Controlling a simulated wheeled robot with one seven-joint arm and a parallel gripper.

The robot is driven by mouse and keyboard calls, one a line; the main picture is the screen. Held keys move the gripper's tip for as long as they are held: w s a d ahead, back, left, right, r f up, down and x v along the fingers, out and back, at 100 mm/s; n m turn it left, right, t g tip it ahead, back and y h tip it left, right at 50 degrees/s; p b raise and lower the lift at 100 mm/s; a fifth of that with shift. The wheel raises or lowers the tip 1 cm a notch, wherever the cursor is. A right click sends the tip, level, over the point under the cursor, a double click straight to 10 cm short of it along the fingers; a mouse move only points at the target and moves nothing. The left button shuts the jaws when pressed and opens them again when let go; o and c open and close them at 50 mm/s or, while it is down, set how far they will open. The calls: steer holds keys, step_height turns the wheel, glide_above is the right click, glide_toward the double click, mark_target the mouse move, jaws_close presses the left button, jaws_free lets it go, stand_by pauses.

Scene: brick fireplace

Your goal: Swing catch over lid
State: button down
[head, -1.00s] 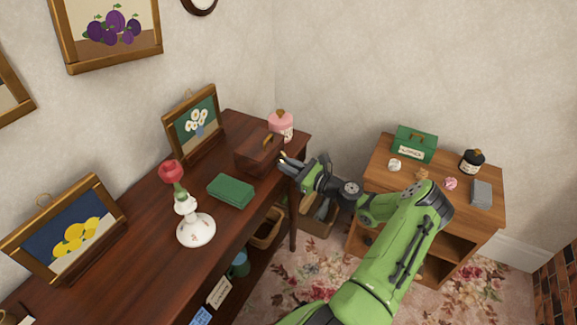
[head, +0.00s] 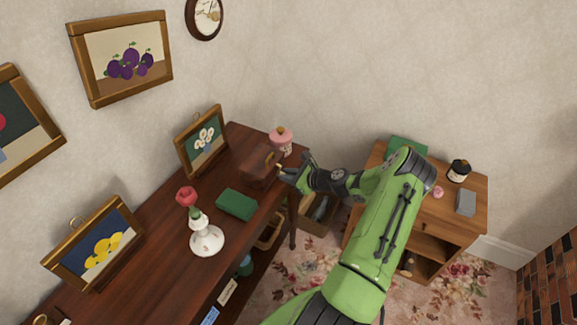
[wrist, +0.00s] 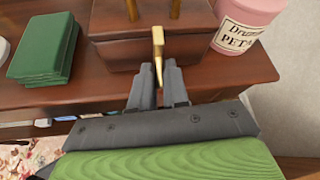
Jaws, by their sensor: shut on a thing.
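A dark wooden box (head: 258,168) with its lid down stands at the far end of the sideboard. The wrist view shows the box's front (wrist: 125,55) and two brass handle posts on top. The brass catch (wrist: 158,42) stands upright at the front of the box, its upper end near the lid's edge. My gripper (head: 284,174) is at the box's front right side. In the wrist view its fingers (wrist: 158,78) are shut on the catch's lower end. Whether the catch's tip overlaps the lid is unclear.
A pink labelled jar (wrist: 246,24) stands close right of the box. A green book stack (wrist: 44,48) lies to its left. A white vase with a red flower (head: 206,238) and framed pictures stand along the sideboard (head: 150,270). A small wooden cabinet (head: 440,215) is at right.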

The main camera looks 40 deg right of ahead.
steer(key=shift+w+a+r+g+p, duration=0.1)
steer(key=shift+w+r+g+p, duration=0.1)
steer(key=shift+r+g+p, duration=0.65)
steer(key=shift+w+g+h+p, duration=0.15)
steer(key=shift+g+h+p, duration=0.3)
steer(key=shift+p, duration=0.7)
steer(key=shift+a, duration=0.1)
steer(key=c, duration=1.2)
jaws_free()
steer(key=shift+w+f, duration=0.15)
steer(key=shift+w, duration=0.05)
steer(key=shift+o, duration=0.2)
steer(key=shift+s, duration=0.15)
steer(key=p+v, duration=0.1)
steer(key=v, duration=1.4)
steer(key=shift+r, duration=0.35)
